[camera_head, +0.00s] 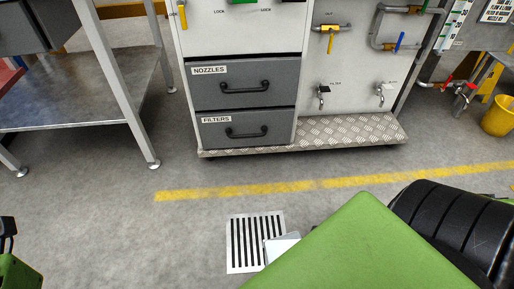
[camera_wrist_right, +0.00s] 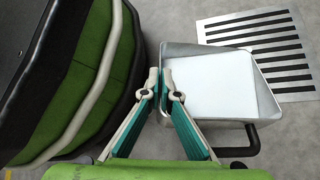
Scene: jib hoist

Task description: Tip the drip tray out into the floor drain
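The drip tray (camera_wrist_right: 220,85) is a pale, square-sided pan with a black handle (camera_wrist_right: 246,146). In the right wrist view it overlaps the near left part of the slotted floor drain (camera_wrist_right: 285,70). My right gripper (camera_wrist_right: 161,88) has its fingertips together at the tray's left rim and appears shut on it. The tray's tilt and any liquid in it cannot be told. In the head view the drain (camera_head: 239,245) lies on the floor, with a corner of the tray (camera_head: 281,245) over its right side. My green arm hides the rest. Part of my left gripper (camera_head: 7,235) shows at the left edge.
A grey cabinet (camera_head: 243,95) with two drawers and a tread-plate ledge (camera_head: 350,131) stands beyond a yellow floor line (camera_head: 300,186). A metal bench (camera_head: 85,95) is at left, a yellow bucket (camera_head: 497,117) at far right. Floor left of the drain is clear.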

